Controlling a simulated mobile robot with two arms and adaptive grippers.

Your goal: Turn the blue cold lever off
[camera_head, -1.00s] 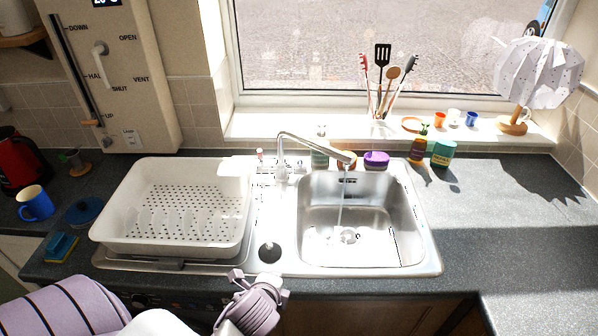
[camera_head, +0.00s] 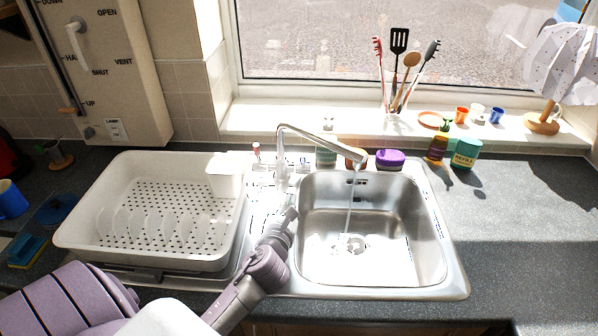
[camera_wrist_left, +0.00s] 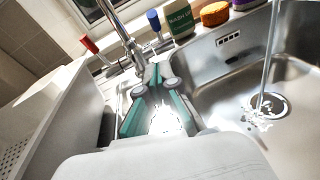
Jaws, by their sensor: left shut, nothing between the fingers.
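The blue cold lever (camera_wrist_left: 153,20) stands to the right of the tap column in the left wrist view, with its blue cap upright; in the head view it is too small to make out clearly. The red lever (camera_wrist_left: 89,45) is on the left of the tap and also shows in the head view (camera_head: 257,150). The chrome tap (camera_head: 283,165) runs a stream of water into the sink. My left gripper (camera_head: 290,208) is shut and empty, over the sink's left rim, in front of the tap. Its fingertips (camera_wrist_left: 158,72) point toward the tap base, apart from the blue lever.
The white dish rack (camera_head: 90,205) stands left of my left gripper, and the steel sink (camera_head: 425,250) lies to the right. Bottles and a purple-lidded jar (camera_head: 389,160) stand behind the sink. The counter at the right (camera_head: 520,230) is mostly clear.

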